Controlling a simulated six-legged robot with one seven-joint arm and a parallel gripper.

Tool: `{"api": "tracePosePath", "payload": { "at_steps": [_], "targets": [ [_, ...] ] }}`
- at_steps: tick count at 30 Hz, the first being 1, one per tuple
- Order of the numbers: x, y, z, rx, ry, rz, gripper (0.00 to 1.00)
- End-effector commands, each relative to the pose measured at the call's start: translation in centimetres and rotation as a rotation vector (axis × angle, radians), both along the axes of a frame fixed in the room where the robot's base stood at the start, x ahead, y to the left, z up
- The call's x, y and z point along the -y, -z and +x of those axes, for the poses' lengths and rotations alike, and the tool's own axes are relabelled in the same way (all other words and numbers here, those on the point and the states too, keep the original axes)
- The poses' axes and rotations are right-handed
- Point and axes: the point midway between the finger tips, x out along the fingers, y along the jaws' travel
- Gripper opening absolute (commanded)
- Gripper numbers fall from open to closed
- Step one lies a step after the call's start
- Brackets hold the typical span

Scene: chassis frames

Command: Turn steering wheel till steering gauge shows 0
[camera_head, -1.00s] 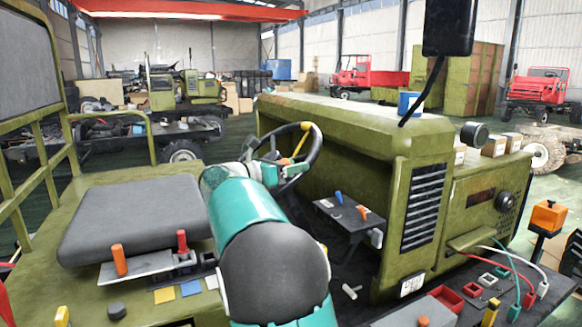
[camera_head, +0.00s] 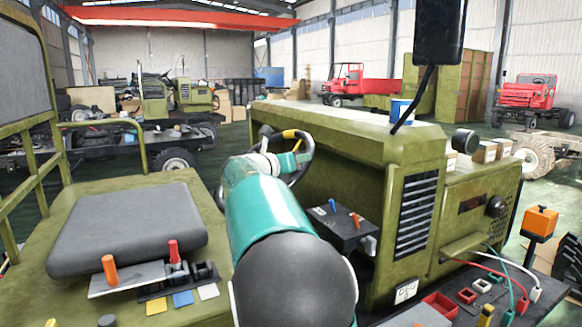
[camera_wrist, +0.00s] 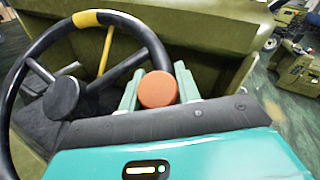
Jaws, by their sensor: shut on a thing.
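The steering wheel (camera_head: 308,143) has a black rim with a yellow band at its top and stands on the olive vehicle. In the wrist view the wheel (camera_wrist: 150,40) fills the left, with dark spokes, a yellow bar behind and a round dark hub (camera_wrist: 62,97). My gripper (camera_head: 287,161) is at the wheel's near right side, its teal fingers shut on a round orange knob (camera_wrist: 158,88) by the rim. My arm hides part of the wheel in the head view. I cannot make out a steering gauge reading in either view.
A grey seat (camera_head: 130,228) lies left of my arm. The olive hood (camera_head: 345,125) bounds the far side. A black mirror (camera_head: 438,30) hangs at upper right.

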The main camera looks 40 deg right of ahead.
Motion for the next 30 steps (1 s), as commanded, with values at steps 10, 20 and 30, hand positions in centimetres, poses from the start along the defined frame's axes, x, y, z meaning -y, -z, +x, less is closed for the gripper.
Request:
{"api": "tracePosePath", "payload": {
  "at_steps": [10, 20, 30],
  "targets": [
    [0.1, -0.2, 0.0, -0.003, -0.008, -0.001, 0.37],
    [0.1, -0.1, 0.0, -0.004, -0.008, 0.000, 0.54],
    [-3.5, -0.4, -0.4, -0.003, -0.012, 0.000, 0.54]
  ]
}}
